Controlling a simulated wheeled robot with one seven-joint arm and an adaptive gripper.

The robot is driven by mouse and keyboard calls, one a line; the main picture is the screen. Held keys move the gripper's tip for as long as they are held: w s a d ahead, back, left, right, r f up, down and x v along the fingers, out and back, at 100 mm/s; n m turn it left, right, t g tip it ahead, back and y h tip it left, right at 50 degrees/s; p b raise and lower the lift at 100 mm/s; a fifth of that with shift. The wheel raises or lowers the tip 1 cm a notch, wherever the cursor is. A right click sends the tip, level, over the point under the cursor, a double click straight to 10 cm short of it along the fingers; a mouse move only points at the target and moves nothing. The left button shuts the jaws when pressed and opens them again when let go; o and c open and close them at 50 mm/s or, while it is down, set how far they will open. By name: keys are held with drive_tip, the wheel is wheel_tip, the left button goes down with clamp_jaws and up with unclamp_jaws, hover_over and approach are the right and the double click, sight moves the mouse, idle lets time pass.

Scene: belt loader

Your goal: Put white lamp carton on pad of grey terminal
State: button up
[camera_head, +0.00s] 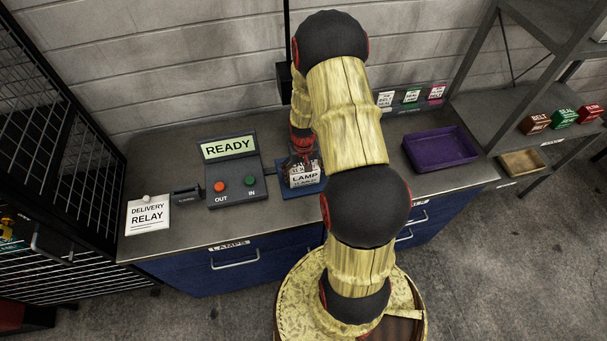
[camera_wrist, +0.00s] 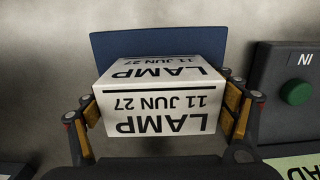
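The white lamp carton (camera_head: 304,176) reads "LAMP 11 JUN 27". It is over the blue pad (camera_head: 286,191) at the right of the grey terminal (camera_head: 234,189), whose screen reads "READY". My gripper (camera_wrist: 162,113) has a finger at each side of the carton (camera_wrist: 160,122), and the orange finger pads appear to press on it. The blue pad (camera_wrist: 155,44) shows behind the carton in the wrist view. I cannot tell whether the carton's base touches the pad. My arm covers part of the carton and pad in the head view.
The terminal has an orange OUT button (camera_head: 220,187) and a green IN button (camera_head: 250,181). A "DELIVERY RELAY" sign (camera_head: 148,215) stands to the left. A purple tray (camera_head: 440,149) lies right of my arm. Small cartons (camera_head: 563,117) stand on the right shelf. A mesh cage borders the left.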

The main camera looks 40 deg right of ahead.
drive_tip(key=o, duration=0.4)
drive_tip(key=shift+c, duration=0.2)
wheel_tip(320, 180, up, 12)
drive_tip(key=shift+r, duration=0.1)
drive_tip(key=a+r+n+t, duration=0.1)
drive_tip(key=a+r+n, duration=0.1)
drive_tip(key=a+r, duration=0.65)
drive_tip(key=a+r+n+t, duration=0.1)
drive_tip(key=a+r, duration=0.4)
drive_tip(key=r, duration=0.6)
drive_tip(key=s+a+r+n+t, duration=0.3)
drive_tip(key=s+a+r, duration=0.7)
drive_tip(key=s+a, duration=0.2)
drive_tip(key=shift+s+a+r+t, duration=0.2)
drive_tip(key=shift+s+r+t, duration=0.1)
drive_tip(key=shift+s, duration=0.1)
